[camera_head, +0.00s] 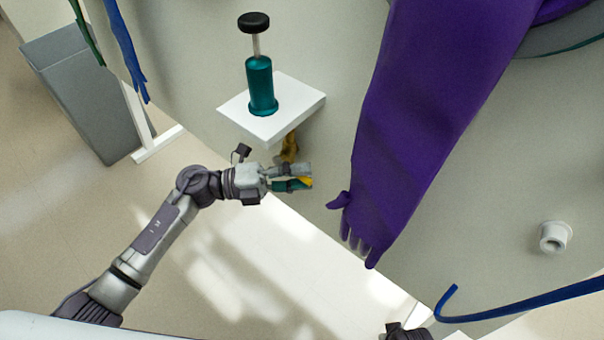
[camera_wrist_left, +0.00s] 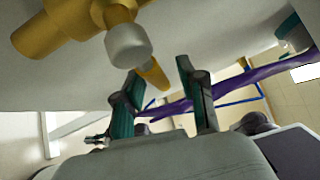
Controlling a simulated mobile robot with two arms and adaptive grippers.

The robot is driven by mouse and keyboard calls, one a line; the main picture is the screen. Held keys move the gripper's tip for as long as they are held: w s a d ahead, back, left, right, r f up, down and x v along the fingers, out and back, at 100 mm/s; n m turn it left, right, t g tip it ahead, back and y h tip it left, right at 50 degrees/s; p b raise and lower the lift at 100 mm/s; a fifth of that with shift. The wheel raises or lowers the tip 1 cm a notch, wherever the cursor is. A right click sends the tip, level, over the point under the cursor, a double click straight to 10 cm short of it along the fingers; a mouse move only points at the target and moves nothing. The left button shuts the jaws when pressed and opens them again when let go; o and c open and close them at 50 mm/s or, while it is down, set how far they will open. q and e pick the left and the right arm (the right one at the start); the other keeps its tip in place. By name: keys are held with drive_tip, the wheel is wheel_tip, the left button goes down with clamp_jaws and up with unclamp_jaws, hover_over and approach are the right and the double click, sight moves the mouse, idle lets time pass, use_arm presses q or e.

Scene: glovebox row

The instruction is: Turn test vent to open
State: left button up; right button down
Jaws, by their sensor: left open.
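The test vent appears to be the yellow valve (camera_head: 289,147), partly hidden below a white shelf on the glovebox front. In the left wrist view its yellow body (camera_wrist_left: 62,28) is at the upper left, with a pale round cap (camera_wrist_left: 128,46) and a yellow lever (camera_wrist_left: 153,74) pointing down to the right. My left gripper (camera_head: 300,178) is open at the valve, just below the shelf. In the left wrist view the lever's end lies between the two green-padded fingers (camera_wrist_left: 160,82). I cannot tell whether either finger touches it. My right gripper's jaws are not visible.
The white shelf (camera_head: 302,97) carries a teal cylinder (camera_head: 261,85) with a black knob, close above my left gripper. A purple glove (camera_head: 425,110) hangs to the right. A grey bin (camera_head: 85,90) stands at the left. A white port (camera_head: 554,237) is at the right. Open floor lies below.

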use_arm(q)
drive_tip(key=shift+d, duration=0.3)
clamp_jaws()
drive_tip(key=shift+w, duration=0.1)
